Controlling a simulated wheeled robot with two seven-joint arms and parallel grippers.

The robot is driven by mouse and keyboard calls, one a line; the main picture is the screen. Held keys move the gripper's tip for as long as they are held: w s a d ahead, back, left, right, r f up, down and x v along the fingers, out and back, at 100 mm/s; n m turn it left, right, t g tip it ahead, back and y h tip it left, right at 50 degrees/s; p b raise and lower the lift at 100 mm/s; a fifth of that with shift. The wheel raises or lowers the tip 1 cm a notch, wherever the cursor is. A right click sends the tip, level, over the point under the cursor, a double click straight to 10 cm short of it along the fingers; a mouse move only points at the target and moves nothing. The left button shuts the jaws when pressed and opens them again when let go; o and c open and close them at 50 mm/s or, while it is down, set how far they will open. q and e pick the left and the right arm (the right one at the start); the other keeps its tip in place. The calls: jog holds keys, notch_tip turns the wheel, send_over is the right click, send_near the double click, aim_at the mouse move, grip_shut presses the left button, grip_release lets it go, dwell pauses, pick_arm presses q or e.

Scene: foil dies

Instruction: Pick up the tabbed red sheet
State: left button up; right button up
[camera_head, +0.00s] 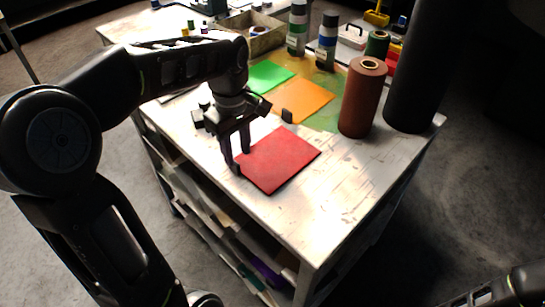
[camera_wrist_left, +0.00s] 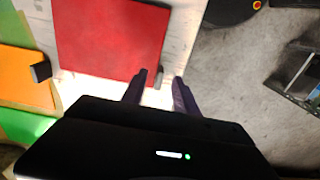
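The red sheet (camera_head: 280,158) lies flat near the left edge of the white worktable (camera_head: 358,180). It also shows at the top of the left wrist view (camera_wrist_left: 110,38). Its small dark tab (camera_wrist_left: 158,79) stands at the sheet's edge. My left gripper (camera_head: 236,162) points down at the sheet's left corner. Its two fingers are apart, and in the left wrist view the tab shows between the fingertips (camera_wrist_left: 161,84). Whether either finger touches the tab, I cannot tell. Part of my right arm (camera_head: 500,292) shows at the lower right; its fingers cannot be made out.
An orange sheet (camera_head: 303,100) with a dark tab (camera_head: 287,115) and a green sheet (camera_head: 268,76) lie behind. A brown roll (camera_head: 361,98) stands to the right, with striped bottles (camera_head: 327,42) and a wooden box (camera_head: 263,41) behind. The near right tabletop is clear.

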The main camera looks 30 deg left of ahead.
aim_at(238, 165)
pick_arm(q)
notch_tip(238, 165, down, 5)
jog(key=shift+s, duration=0.1)
dwell(0.7)
grip_shut()
dwell(1.3)
